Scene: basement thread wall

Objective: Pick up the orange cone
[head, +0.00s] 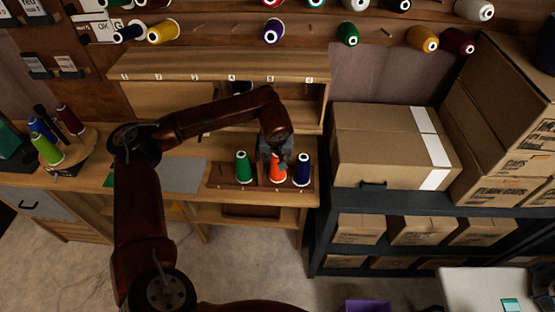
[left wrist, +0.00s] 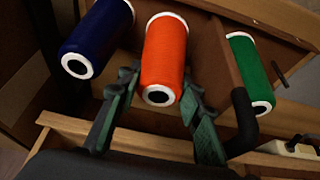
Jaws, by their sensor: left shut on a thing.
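The orange cone (head: 277,172) stands between the green cone (head: 243,168) and the dark blue cone (head: 302,170) on a small wooden rack (head: 226,182) at the bench. My left gripper (head: 277,158) is over its top, pointing down. In the left wrist view, the two fingers (left wrist: 158,104) are on either side of the orange cone (left wrist: 163,50), shut on it near its white-rimmed end. The blue cone (left wrist: 97,35) and green cone (left wrist: 250,70) flank it there. I cannot tell whether the orange cone is still seated. My right gripper is not in view.
A numbered wooden shelf (head: 205,64) stands behind the rack, with several thread cones on the wall above. A large cardboard box (head: 385,160) sits on the dark shelving (head: 400,198) at right. More cones stand on a round wooden stand (head: 82,150) at left.

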